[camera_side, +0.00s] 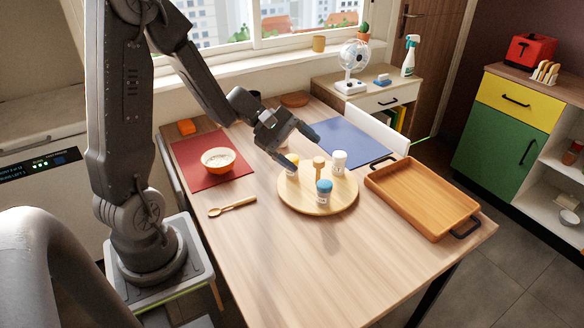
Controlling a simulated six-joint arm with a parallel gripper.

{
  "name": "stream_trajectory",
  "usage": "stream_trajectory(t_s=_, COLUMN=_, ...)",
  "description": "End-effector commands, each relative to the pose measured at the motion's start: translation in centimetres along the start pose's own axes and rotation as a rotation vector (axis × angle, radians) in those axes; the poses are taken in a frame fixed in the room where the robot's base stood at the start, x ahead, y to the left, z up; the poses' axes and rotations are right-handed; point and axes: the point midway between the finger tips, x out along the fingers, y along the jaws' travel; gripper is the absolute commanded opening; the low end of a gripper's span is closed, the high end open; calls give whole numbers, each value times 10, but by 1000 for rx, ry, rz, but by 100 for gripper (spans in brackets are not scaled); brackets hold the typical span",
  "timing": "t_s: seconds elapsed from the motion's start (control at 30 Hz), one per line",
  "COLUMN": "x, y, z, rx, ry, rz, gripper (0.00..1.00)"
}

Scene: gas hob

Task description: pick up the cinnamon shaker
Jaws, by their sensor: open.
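A round wooden turntable (318,205) stands on the table, with a wooden knob (319,164) at its middle. On it are a blue-topped shaker (324,191) at the front, a white shaker (339,162) at the back right and a yellow-topped shaker (292,165) at the left. Their labels are too small to read, so I cannot tell which is cinnamon. My gripper (303,151) is open and empty above the back left of the turntable. One finger overlaps the yellow-topped shaker in the picture and partly hides it; I cannot tell whether they touch.
A wooden tray (420,228) with dark handles lies to the right. A bowl (218,160) sits on a red mat (190,151) at left, with a wooden spoon (232,207) in front. A blue mat (350,141) lies behind the turntable. The table's front is clear.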

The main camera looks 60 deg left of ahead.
Motion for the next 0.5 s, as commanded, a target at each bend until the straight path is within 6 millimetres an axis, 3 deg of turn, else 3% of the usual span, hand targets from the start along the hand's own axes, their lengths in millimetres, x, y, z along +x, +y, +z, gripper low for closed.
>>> stream_trajectory(t_s=0.03, x=-6, y=2, z=-30, rx=-131, ry=-4, rz=88, gripper=78)
stream_trajectory(t_s=0.17, x=-28, y=2, z=-106, rx=-435, ry=9, rz=344, gripper=78)
stream_trajectory(t_s=0.3, x=-54, y=-21, z=-178, rx=-702, ry=53, rz=589, gripper=78)
stream_trajectory(t_s=0.4, x=-69, y=-42, z=-214, rx=-832, ry=89, rz=716, gripper=78)
stream_trajectory(t_s=0.5, x=-78, y=-56, z=-234, rx=-907, ry=114, rz=792, gripper=78)
